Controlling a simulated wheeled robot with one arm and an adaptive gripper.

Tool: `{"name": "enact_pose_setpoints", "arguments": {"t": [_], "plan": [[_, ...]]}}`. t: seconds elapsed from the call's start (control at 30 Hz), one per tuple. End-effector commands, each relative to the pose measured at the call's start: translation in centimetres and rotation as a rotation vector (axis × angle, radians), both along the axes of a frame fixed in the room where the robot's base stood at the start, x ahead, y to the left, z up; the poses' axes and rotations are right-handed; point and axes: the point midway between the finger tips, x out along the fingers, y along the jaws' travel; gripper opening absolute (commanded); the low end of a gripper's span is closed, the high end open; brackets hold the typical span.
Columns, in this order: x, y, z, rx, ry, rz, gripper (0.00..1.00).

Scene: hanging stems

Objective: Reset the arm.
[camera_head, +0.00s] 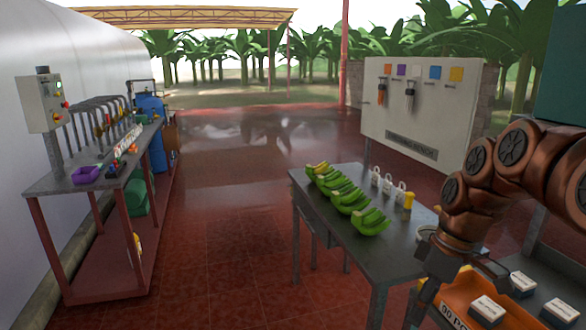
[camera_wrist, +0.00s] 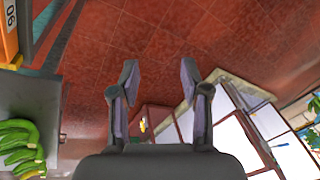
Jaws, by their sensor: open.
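My gripper (camera_wrist: 159,80) shows in the wrist view with its two fingers apart and nothing between them. Beyond the fingertips is red tiled floor. In the head view my copper-coloured arm is bent at the right side, over the right end of the bench; the gripper itself cannot be made out clearly there.
Green banana hands (camera_head: 345,197) lie in a row on a grey table (camera_head: 396,255), with white bottles (camera_head: 387,187) beside them. An orange crate (camera_head: 460,300) and white boxes (camera_head: 523,283) are at the lower right. A workbench (camera_head: 70,179) stands left. Open floor (camera_head: 225,230) lies between.

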Motion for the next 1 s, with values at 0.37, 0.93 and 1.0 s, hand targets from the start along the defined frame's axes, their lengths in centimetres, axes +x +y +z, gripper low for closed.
{"name": "enact_pose_setpoints", "arguments": {"t": [0.37,0.93,1.0], "plan": [[-10.9,5.0,-3.6,-0.168,0.121,-0.341,0.46],[-22.3,4.9,-9.7,-0.339,0.191,-0.827,0.46],[-22.4,4.8,-9.8,-0.34,0.191,-0.835,0.46]]}}
